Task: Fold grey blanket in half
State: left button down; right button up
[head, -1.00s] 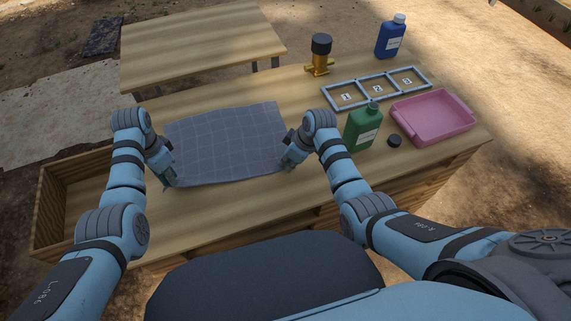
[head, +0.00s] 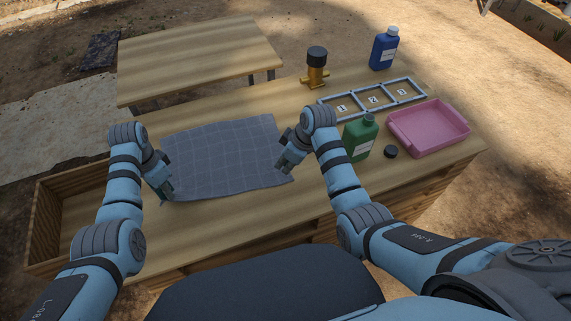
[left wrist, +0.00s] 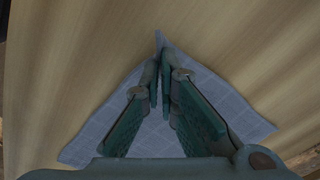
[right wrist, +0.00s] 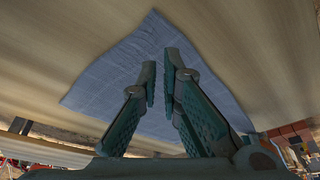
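The grey blanket (head: 222,158) with a pale check pattern lies on the wooden table, a rough rectangle with a slightly uneven near edge. My left gripper (head: 165,192) is at its near left corner. In the left wrist view (left wrist: 159,80) its fingers are almost together over the blanket (left wrist: 100,145), with the corner just beyond the tips; whether cloth is pinched is unclear. My right gripper (head: 284,166) is by the near right corner, which sticks out past it. In the right wrist view (right wrist: 161,78) a narrow gap separates the fingers above the blanket (right wrist: 105,85).
Right of the blanket stand a green bottle (head: 361,137), a black cap (head: 390,152), a pink tray (head: 398,139) and a numbered grey frame (head: 360,101). A brass valve (head: 315,68) and blue bottle (head: 384,48) are behind. An open wooden box (head: 42,232) is left. Bare table lies nearest me.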

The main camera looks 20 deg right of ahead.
jog(key=o, duration=0.9)
jog(key=shift+c, duration=0.2)
pick_arm(q)
jog(key=c, duration=1.8)
grip_release()
jog(key=shift+o, duration=0.2)
jog(key=o, duration=1.3)
notch_tip(320, 180, up, 6)
jog(key=p, duration=0.6)
jog(key=shift+f, duration=0.2)
pick_arm(e)
notch_tip(320, 180, up, 6)
jog(key=shift+r, duration=0.15)
